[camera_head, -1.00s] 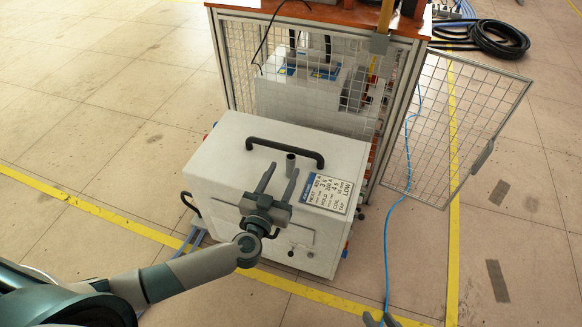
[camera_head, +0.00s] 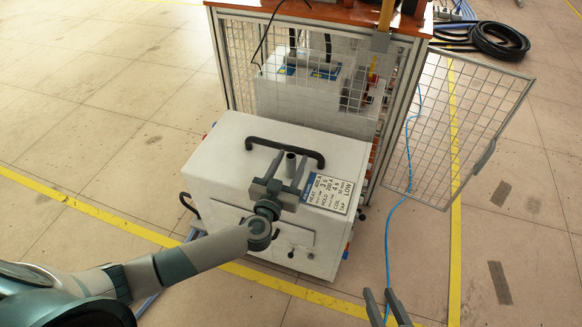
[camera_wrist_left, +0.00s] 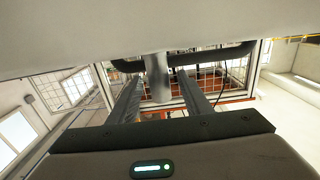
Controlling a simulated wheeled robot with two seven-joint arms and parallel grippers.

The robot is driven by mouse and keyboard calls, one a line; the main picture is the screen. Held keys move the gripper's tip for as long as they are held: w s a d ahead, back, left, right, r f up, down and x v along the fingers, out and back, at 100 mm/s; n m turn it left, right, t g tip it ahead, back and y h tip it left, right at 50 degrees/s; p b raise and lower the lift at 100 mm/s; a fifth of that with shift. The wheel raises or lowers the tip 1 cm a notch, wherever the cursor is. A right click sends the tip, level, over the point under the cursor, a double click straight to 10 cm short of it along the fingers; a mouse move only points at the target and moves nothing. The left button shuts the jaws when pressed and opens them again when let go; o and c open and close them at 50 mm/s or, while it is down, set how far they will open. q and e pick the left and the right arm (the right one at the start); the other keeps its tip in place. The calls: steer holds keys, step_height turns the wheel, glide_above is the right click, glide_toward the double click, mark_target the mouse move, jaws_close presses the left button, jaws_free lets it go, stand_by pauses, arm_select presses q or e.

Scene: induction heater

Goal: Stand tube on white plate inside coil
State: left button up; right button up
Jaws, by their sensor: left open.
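My right gripper (camera_head: 378,291) is at the bottom edge, fingers apart and empty. I cannot make out the coil or white plate behind the mesh.
A mesh-sided cabinet (camera_head: 237,65) with an orange top stands behind the box. Its mesh door (camera_head: 465,115) hangs open to the right. A blue cable (camera_head: 388,235) runs along the floor. The floor at left is clear.

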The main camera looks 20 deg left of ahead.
arm_select(q)
steer(key=shift+w, duration=0.2)
arm_select(e)
steer(key=shift+w+r, duration=0.1)
steer(key=shift+r, duration=0.15)
arm_select(q)
steer(key=shift+c, duration=0.4)
jaws_close()
steer(key=shift+r, duration=0.1)
arm_select(e)
steer(key=shift+f, duration=0.1)
